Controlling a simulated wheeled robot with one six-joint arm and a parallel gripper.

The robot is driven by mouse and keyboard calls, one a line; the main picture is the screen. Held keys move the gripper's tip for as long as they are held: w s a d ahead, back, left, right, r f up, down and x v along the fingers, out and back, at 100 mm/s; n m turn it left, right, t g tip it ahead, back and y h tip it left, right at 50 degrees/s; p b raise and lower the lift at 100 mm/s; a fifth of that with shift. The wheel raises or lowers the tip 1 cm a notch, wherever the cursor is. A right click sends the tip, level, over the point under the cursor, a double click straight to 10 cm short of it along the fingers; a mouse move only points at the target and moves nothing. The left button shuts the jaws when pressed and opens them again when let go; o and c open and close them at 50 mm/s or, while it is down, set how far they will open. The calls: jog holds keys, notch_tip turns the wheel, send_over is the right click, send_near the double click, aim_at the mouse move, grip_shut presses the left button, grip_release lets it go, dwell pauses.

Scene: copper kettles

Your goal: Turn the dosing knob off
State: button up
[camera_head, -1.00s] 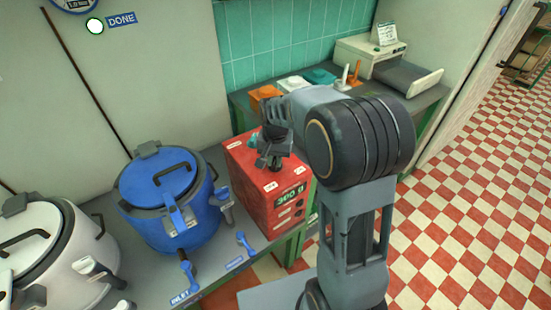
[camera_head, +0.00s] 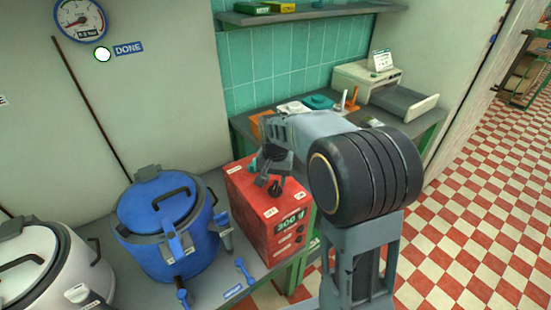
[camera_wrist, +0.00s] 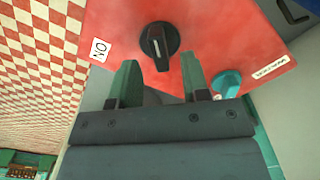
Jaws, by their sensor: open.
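The dosing knob is a round black knob (camera_wrist: 159,42) with a pale pointer line on top of the red box (camera_wrist: 235,30). An ON label (camera_wrist: 99,50) lies to its left in the wrist view, and the line runs nearly up and down there, not toward ON. My gripper (camera_wrist: 160,66) is open, its green-grey fingers to either side just below the knob in that view; I cannot tell whether they touch it. In the head view my gripper (camera_head: 268,176) is over the top of the red box (camera_head: 268,215), close to the black knob (camera_head: 275,190).
A teal knob (camera_wrist: 227,83) sits on the same box, near my right finger in the wrist view. The box front shows a lit display (camera_head: 290,220). A blue kettle (camera_head: 165,240) and a white kettle (camera_head: 45,265) stand left. A scale-like machine (camera_head: 385,80) stands behind.

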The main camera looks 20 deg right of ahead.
aim_at(277, 194)
notch_tip(277, 194, up, 11)
jog(key=shift+p, duration=0.3)
dwell(0.5)
jog(key=s+f+n+t, duration=0.1)
jog(key=s+f+n, duration=0.1)
jog(key=s, duration=0.6)
jog(key=s+f+n+t+p, duration=0.1)
jog(key=s+f+n+t, duration=0.1)
jog(key=s, duration=0.7)
jog(key=shift+f+n+t, duration=0.3)
jog(key=shift+f+n, duration=0.1)
jog(key=shift+n, duration=0.5)
jog(key=shift+a, duration=0.1)
